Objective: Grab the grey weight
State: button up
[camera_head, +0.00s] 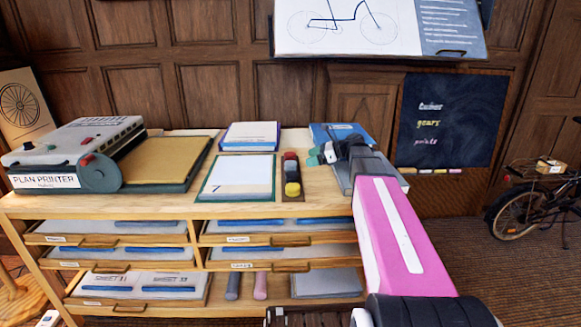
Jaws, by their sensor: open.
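I cannot single out the grey weight with certainty. My gripper (318,155) is open at the end of my pink arm, just right of the tray's back end. It is seen small and partly from behind, and nothing shows held in it.
A white pad (238,178) lies left of the tray, with another pad (250,135) behind it. A blue book (340,132) lies behind my gripper. The plan printer (75,155) and a tan board (160,160) fill the left. Drawers (120,240) sit below.

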aim_at(293, 162)
jog(key=x, duration=0.8)
jog(key=shift+a+f, duration=0.1)
jog(key=shift+a, duration=0.1)
jog(key=c, duration=1.3)
